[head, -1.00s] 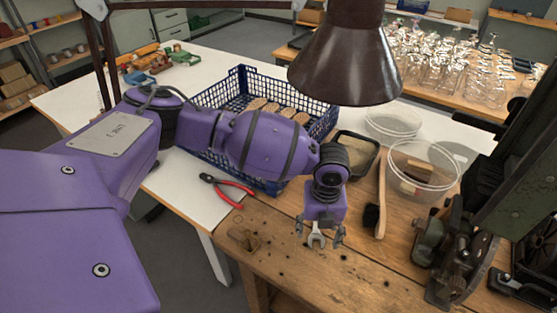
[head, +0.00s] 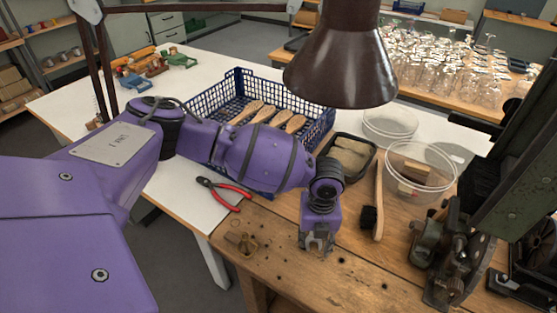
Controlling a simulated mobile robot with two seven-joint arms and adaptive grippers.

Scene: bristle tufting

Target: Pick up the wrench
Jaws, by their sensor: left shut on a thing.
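The wrench (head: 316,251) is a small grey metal tool at the front part of the wooden bench, mostly hidden by my gripper. Only its open-jawed end shows. My left gripper (head: 317,245) points down at the bench, with its fingers closed around the wrench. I cannot tell whether the wrench still touches the bench top. My right gripper is not in view.
Red-handled pliers (head: 224,193) lie to the left, beside the blue crate (head: 262,178) of wooden brush bodies. A brush (head: 370,216) lies close to the right. A dark machine (head: 447,250) stands at the right. A brown lamp shade (head: 340,70) hangs above.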

